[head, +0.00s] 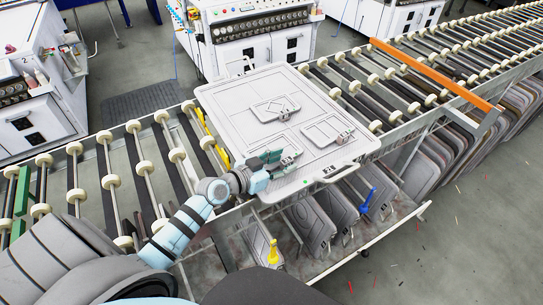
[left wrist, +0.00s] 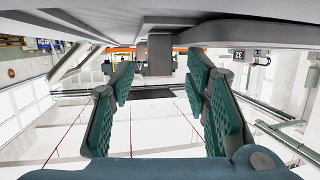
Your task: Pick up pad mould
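A large white mould plate (head: 235,95) lies flat across the roller conveyor. On it are raised rectangular pad moulds with small grey blocks: one near the middle (head: 268,110) and one at the right (head: 320,132). My left gripper (head: 275,163) is at the plate's front left part, beside another small pale grey piece (head: 290,150) that it partly hides. In the left wrist view its teal-padded fingers (left wrist: 160,108) stand apart, with a grey block (left wrist: 160,55) beyond them in the gap. I cannot tell whether they touch anything. My right gripper is out of view.
The roller conveyor (head: 400,88) runs left and right of the plate, with an orange bar (head: 430,75) across it. Grey panels (head: 335,215) stand in a rack below. White machines (head: 250,35) stand behind. The floor at the right front is clear apart from small scraps.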

